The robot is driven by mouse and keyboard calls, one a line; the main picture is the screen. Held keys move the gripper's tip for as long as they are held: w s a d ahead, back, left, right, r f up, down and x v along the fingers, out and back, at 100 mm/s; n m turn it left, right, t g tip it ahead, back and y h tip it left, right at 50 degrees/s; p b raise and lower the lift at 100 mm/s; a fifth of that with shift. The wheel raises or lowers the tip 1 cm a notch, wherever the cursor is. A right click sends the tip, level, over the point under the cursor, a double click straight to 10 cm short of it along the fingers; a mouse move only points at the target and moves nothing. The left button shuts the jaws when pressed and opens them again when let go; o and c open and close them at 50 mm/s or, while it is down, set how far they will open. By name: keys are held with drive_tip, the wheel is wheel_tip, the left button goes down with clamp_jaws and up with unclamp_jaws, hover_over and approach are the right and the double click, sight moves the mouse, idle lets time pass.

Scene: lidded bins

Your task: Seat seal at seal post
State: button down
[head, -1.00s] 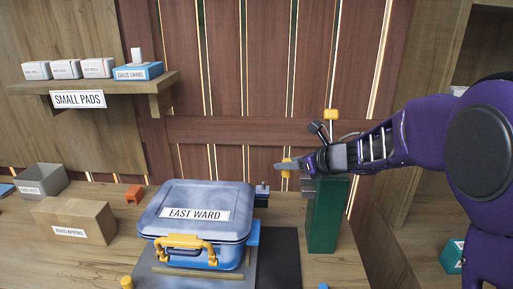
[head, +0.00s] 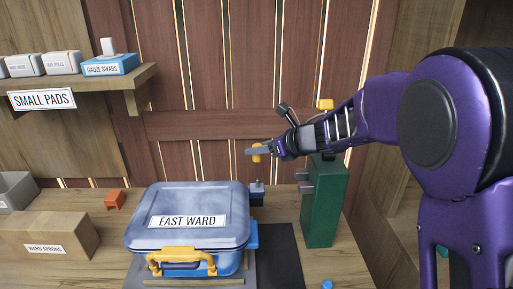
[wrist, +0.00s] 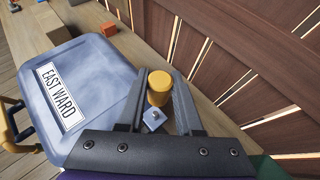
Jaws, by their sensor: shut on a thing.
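My gripper (head: 256,152) is shut on a yellow cylindrical seal (head: 257,157). In the wrist view the seal (wrist: 160,85) sits between the two grey fingers (wrist: 161,88). The seal post (head: 257,188) is a small blue-grey block with a pin on top, at the right side of the bin. The seal is above the post and apart from it in the head view. In the wrist view the post (wrist: 153,121) shows between the fingers, partly hidden. The blue bin (head: 190,205) labelled EAST WARD has its lid down, with a yellow handle (head: 180,256) at its front.
A green stand (head: 322,208) with grey pegs is right of the bin. A shelf (head: 85,87) with small boxes hangs on the back wall at upper left.

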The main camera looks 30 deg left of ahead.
sight(258, 179)
drive_tip(key=shift+b, duration=0.35)
drive_tip(key=shift+d+f+b, duration=0.1)
drive_tip(key=shift+b, duration=0.2)
wheel_tip(258, 179, down, 5)
drive_tip(key=b, duration=0.5)
drive_tip(key=shift+f, duration=0.2)
drive_tip(key=shift+f+b, duration=2)
drive_tip(key=shift+b, duration=0.45)
idle(1.0)
drive_tip(key=c, duration=0.5)
unclamp_jaws()
drive_tip(key=shift+r, duration=0.1)
drive_tip(key=p+v, duration=0.1)
drive_tip(key=v, duration=1.6)
drive_tip(key=shift+s+p, duration=0.35)
drive_tip(key=shift+p, duration=0.05)
drive_tip(key=shift+d+r+m, duration=0.1)
drive_tip(key=shift+m, duration=0.2)
